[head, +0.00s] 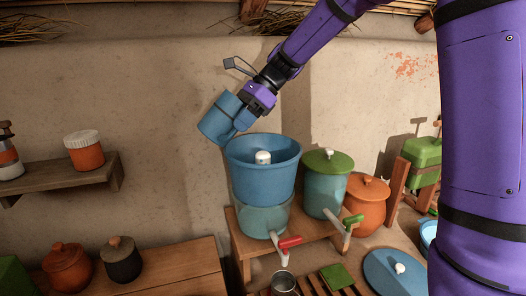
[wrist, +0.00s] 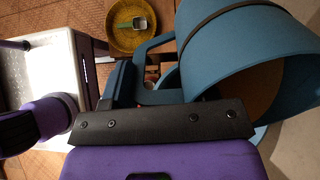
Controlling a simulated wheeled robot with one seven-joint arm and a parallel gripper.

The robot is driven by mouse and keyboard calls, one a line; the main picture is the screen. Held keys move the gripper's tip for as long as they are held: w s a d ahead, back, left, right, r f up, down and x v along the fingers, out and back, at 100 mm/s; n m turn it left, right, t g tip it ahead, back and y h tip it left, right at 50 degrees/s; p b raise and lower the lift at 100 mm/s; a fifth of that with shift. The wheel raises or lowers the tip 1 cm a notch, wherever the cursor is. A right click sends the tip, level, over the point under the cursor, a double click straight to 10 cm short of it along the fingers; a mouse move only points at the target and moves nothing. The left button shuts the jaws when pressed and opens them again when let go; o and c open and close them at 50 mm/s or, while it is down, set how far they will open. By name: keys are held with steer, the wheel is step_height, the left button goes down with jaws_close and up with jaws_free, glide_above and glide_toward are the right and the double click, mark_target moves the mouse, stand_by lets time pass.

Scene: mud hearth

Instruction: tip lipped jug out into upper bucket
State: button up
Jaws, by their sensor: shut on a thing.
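My gripper (head: 246,112) is shut on the handle of the blue lipped jug (head: 219,119). The jug is tilted, held just above the upper bucket's left back rim, partly left of its opening. In the wrist view the jug (wrist: 215,50) fills the upper right, its handle between my jaws (wrist: 128,88). A brown patch shows inside it; I cannot tell whether that is contents. No stream is visible. The upper bucket (head: 262,178) is blue, open and upright, with a white knob-like piece inside. It sits on a translucent teal lower bucket (head: 258,222) with a red tap.
A teal container with a green lid (head: 326,185) and an orange lidded pot (head: 367,203) stand to the right on the wooden stand. A metal cup (head: 284,283) is below the red tap. A wall shelf (head: 65,180) and a bench (head: 150,270) are at left.

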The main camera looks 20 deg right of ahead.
steer(key=shift+d, duration=0.1)
steer(key=shift+d+f+y+p, duration=0.1)
steer(key=shift+f+y+p, duration=0.5)
steer(key=shift+f+y, duration=0.55)
stand_by(0.7)
steer(key=shift+d+f+g+y+p, duration=0.2)
steer(key=shift+f+y+p, duration=0.15)
steer(key=shift+y, duration=0.45)
steer(key=shift+d+f+g+y+p, duration=0.15)
steer(key=shift+f+y+p, duration=0.2)
steer(key=shift+y, duration=0.4)
stand_by(1.6)
steer(key=shift+w+d+f+y+p, duration=0.15)
steer(key=shift+d+f+y, duration=0.1)
steer(key=shift+d+y, duration=0.25)
steer(key=shift+s+d+f+y+p, duration=0.1)
steer(key=shift+d+f+y+p, duration=0.1)
steer(key=shift+d+y, duration=0.3)
stand_by(0.5)
steer(key=shift+d+f+y, duration=0.4)
steer(key=shift+f+y, duration=0.05)
steer(key=shift+y, duration=0.35)
stand_by(0.6)
